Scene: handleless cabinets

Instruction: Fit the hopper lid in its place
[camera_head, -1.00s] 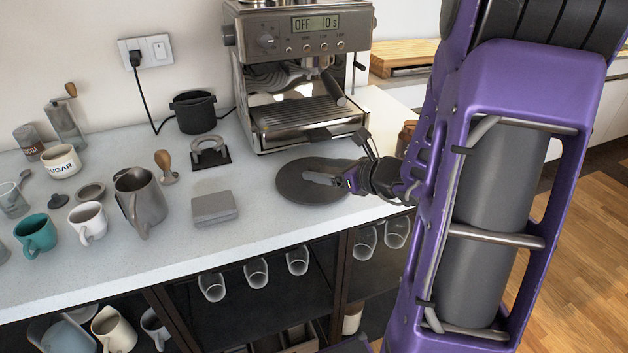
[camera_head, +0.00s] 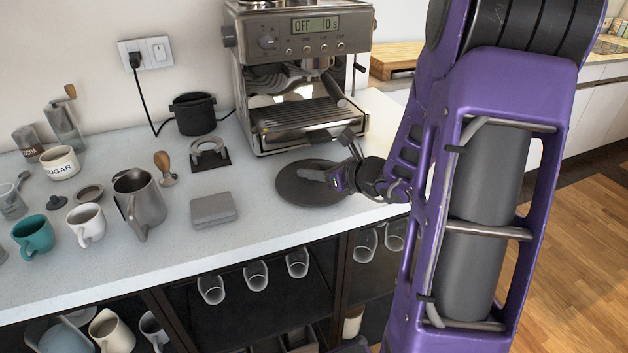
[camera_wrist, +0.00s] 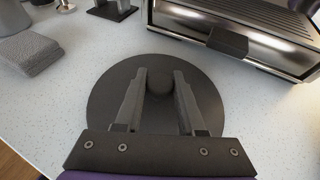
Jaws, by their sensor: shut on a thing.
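The hopper lid (camera_head: 293,190) is a dark round disc lying flat at the counter's level, in front of the espresso machine. It also fills the middle of the wrist view (camera_wrist: 108,98), with a round knob (camera_wrist: 185,88) on top. My gripper (camera_head: 322,175) reaches it from the right. In the wrist view, the two fingers (camera_wrist: 160,80) are on either side of the knob and shut on it. I cannot tell whether the lid is slightly off the counter. The hopper itself cannot be made out; the top of the espresso machine (camera_head: 300,60) is cut off.
A black pot (camera_head: 193,113) is behind. The counter's front edge is close, with glasses on a shelf below.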

